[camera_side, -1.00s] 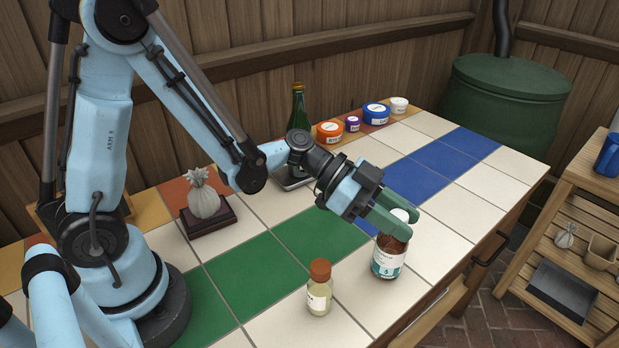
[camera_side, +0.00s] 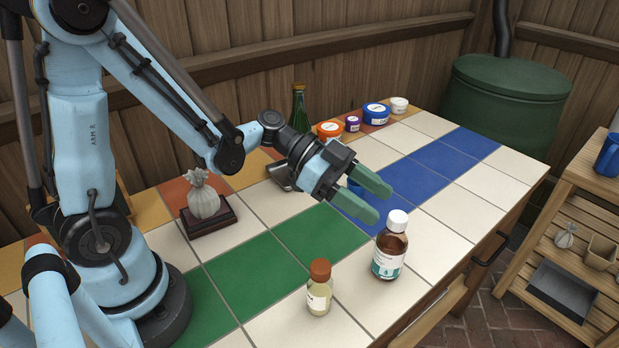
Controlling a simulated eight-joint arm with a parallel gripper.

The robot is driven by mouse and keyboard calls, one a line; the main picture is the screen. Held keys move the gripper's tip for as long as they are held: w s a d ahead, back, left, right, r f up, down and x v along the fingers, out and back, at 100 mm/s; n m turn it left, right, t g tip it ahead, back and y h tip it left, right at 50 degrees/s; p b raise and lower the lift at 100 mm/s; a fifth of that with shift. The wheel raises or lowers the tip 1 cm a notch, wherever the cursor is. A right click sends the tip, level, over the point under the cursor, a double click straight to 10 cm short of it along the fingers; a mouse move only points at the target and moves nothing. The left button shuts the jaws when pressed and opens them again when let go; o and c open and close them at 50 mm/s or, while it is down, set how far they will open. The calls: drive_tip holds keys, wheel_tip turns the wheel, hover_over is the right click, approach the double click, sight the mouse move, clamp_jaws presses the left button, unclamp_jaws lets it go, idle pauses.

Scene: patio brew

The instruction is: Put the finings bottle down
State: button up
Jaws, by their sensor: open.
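A brown bottle with a white cap and a white and teal label (camera_side: 390,250) stands upright on a cream tile near the table's front edge; I take it as the finings bottle, though its label is too small to read. My gripper (camera_side: 377,201) is open and empty, with green fingers. It is above the table, to the left of and behind the bottle's cap, apart from it. A smaller bottle with pale liquid and a rust-brown cap (camera_side: 319,289) stands upright to the left of the brown bottle.
A green bottle (camera_side: 299,108), an orange tub (camera_side: 330,131), a purple tub (camera_side: 353,124), a blue tub (camera_side: 376,114) and a white tub (camera_side: 399,105) line the back.

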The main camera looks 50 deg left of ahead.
drive_tip(key=s+a+n+t+y, duration=0.1)
drive_tip(key=s+a+n+y, duration=0.2)
drive_tip(key=a+n+y, duration=0.3)
drive_tip(key=s+a+r+n+y, duration=0.1)
drive_tip(key=s+a+n+y, duration=0.3)
drive_tip(key=a+n+y, duration=0.2)
drive_tip(key=shift+a+r+n+t+y, duration=0.15)
drive_tip(key=shift+a+n+t+y, duration=0.2)
drive_tip(key=shift+a+n, duration=0.3)
idle(1.0)
